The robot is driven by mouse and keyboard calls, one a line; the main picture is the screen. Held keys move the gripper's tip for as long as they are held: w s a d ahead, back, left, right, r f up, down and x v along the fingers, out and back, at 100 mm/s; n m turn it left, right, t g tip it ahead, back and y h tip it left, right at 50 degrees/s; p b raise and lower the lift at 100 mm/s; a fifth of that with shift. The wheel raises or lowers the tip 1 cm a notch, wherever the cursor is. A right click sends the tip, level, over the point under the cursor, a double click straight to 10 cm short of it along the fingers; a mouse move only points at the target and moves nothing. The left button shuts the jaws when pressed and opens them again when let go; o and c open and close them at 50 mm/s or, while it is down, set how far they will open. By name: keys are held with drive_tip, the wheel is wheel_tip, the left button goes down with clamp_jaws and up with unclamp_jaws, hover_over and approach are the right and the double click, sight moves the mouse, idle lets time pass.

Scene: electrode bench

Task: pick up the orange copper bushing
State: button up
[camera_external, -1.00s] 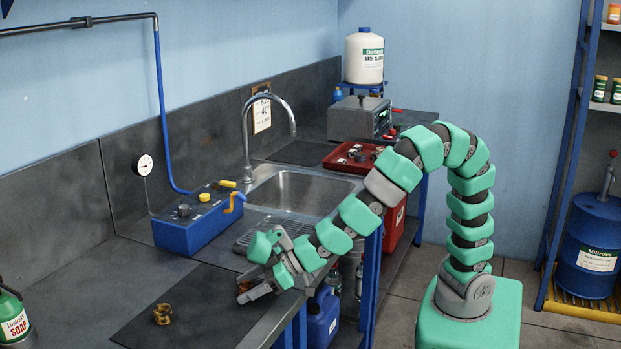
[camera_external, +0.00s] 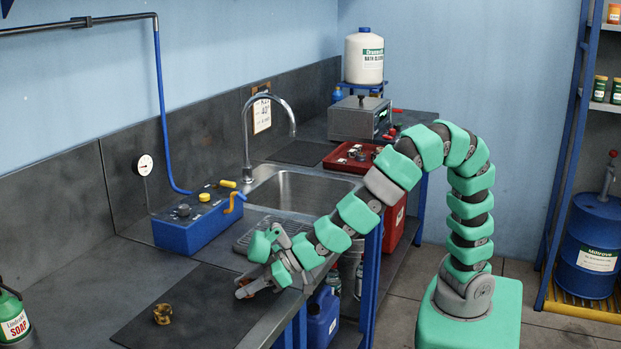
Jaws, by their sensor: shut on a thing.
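My gripper (camera_external: 243,287) is low over the right edge of the dark mat, near the front edge of the bench. Its fingers are shut on a small orange-brown thing (camera_external: 243,281), which looks like the orange copper bushing. The fingers hide most of it, and I cannot tell whether it touches the mat. A second bushing, brownish gold (camera_external: 162,314), stands on the mat to the left of my gripper, clear of the fingers.
The dark mat (camera_external: 190,292) lies on the bench. Behind are a blue box with knobs (camera_external: 190,228) and a sink (camera_external: 300,190). A red tray (camera_external: 340,160) with small parts is farther back. A green soap bottle (camera_external: 12,318) stands at the far left.

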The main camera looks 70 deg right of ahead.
sight(246, 282)
drive_tip(key=shift+r, duration=0.55)
wheel_tip(246, 282, up, 2)
drive_tip(key=shift+p, duration=0.4)
drive_tip(key=s+d, duration=0.1)
drive_tip(key=s, duration=0.1)
drive_tip(key=s+d, duration=0.2)
drive_tip(key=s+d+p, duration=0.1)
drive_tip(key=s+d, duration=0.1)
drive_tip(key=shift+r, duration=0.25)
drive_tip(key=s+d+b, duration=0.3)
drive_tip(key=s+b, duration=0.1)
drive_tip(key=b, duration=0.1)
drive_tip(key=shift+s+d+r, duration=0.15)
drive_tip(key=shift+s+d, duration=0.2)
drive_tip(key=shift+s+d+r+b, duration=0.2)
drive_tip(key=shift+s+d+b, duration=0.5)
drive_tip(key=shift+s+b, duration=0.2)
